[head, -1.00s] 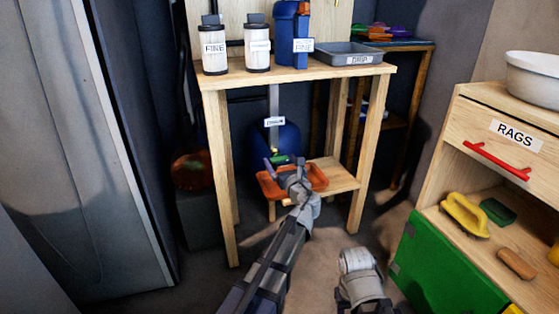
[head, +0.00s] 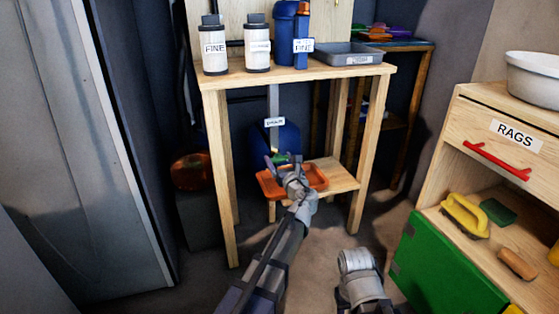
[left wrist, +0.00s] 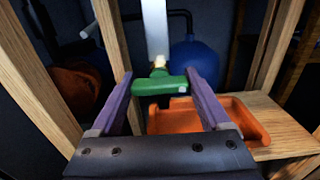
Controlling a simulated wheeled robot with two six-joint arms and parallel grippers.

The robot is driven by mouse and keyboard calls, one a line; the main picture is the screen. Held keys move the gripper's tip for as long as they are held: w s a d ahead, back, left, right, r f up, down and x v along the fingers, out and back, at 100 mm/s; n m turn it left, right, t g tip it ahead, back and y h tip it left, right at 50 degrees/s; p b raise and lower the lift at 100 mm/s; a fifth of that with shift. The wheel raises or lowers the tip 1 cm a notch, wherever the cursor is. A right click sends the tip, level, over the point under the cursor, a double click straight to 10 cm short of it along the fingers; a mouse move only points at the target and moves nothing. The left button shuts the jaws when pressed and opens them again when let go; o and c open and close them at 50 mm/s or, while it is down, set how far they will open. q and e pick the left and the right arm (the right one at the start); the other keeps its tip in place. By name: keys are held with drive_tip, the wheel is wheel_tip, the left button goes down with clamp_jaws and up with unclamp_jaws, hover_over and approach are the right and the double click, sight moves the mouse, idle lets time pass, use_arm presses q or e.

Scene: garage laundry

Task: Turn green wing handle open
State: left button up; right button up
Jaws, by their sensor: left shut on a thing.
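The green wing handle (left wrist: 160,86) lies crosswise on a brass-coloured valve below a pale vertical pipe (left wrist: 156,30) in the left wrist view. In the head view the handle (head: 282,159) shows as a small green patch just beyond my left gripper (head: 280,166). My left gripper's purple fingers (left wrist: 160,82) are at the handle's two ends, shut on it. My right arm shows at the bottom of the head view, but its fingers cannot be seen.
An orange tray (head: 313,178) sits on the low shelf just under the handle. Wooden table legs (head: 220,165) stand on both sides. A blue tank (left wrist: 195,58) is behind. A wooden cabinet with a red drawer handle (head: 497,161) stands at the right.

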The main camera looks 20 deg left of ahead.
use_arm(q)
drive_tip(key=shift+c, duration=1.3)
drive_tip(key=n, duration=0.8)
drive_tip(key=shift+n, duration=0.3)
drive_tip(key=n, duration=0.4)
drive_tip(key=shift+a+n, duration=0.1)
drive_tip(key=shift+n, duration=2.6)
